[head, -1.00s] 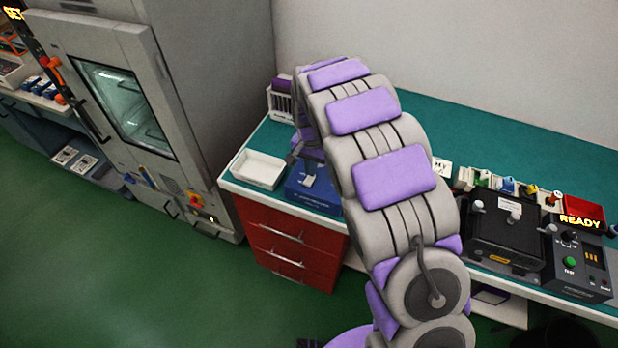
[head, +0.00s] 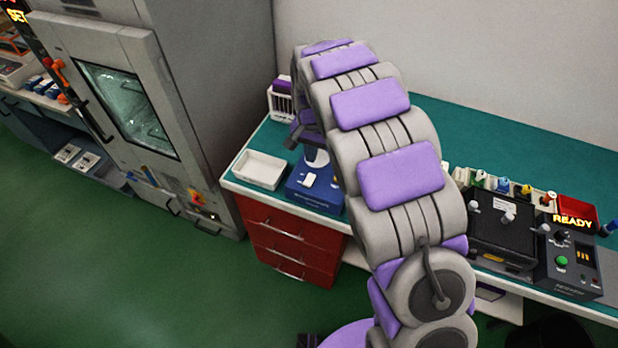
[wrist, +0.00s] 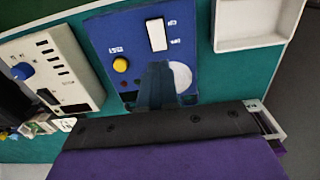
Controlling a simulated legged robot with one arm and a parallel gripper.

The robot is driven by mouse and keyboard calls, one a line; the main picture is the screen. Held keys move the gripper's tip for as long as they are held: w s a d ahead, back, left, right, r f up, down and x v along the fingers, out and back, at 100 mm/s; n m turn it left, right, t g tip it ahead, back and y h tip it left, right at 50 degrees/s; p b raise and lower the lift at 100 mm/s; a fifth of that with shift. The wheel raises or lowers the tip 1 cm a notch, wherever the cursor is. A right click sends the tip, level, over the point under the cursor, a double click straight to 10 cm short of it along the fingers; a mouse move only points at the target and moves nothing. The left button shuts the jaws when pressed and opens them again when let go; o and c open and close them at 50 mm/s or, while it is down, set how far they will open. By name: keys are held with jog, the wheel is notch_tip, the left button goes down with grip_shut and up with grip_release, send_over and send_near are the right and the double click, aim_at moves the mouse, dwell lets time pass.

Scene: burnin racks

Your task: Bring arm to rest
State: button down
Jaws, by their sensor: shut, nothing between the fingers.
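My arm, grey with purple pads, arches up over the bench in the head view. My gripper (head: 297,138) shows partly at the arm's far end, above the blue device (head: 318,190). In the wrist view my gripper's dark fingers (wrist: 157,82) are together and empty. They point at the blue device (wrist: 110,30), which has a white rocker (wrist: 157,34), a yellow button (wrist: 120,64) and a white round part (wrist: 181,76) beside the fingers. The fingers appear apart from the device, though the exact gap is hard to judge.
A white tray (head: 260,170) lies left of the blue device. A white rack (head: 282,103) stands behind it. A black fixture (head: 500,230) and a control box (head: 570,262) lit READY are at right. A tall grey oven (head: 200,90) stands left. Green floor is clear in front.

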dwell(0.3)
jog(key=s+d+r+n, duration=0.1)
jog(key=s+d+r, duration=0.45)
jog(key=s, duration=0.25)
jog(key=s+d+r, duration=0.5)
jog(key=s+d, duration=0.2)
jog(key=s, duration=0.2)
jog(key=s+d+r+n+g, duration=0.1)
jog(key=s+d+n, duration=0.2)
jog(key=s, duration=2)
jog(key=shift+d+r+g, duration=0.2)
jog(key=shift+d+g, duration=0.2)
jog(key=shift+d, duration=0.05)
jog(key=c, duration=1.9)
grip_release()
jog(key=shift+w, duration=0.1)
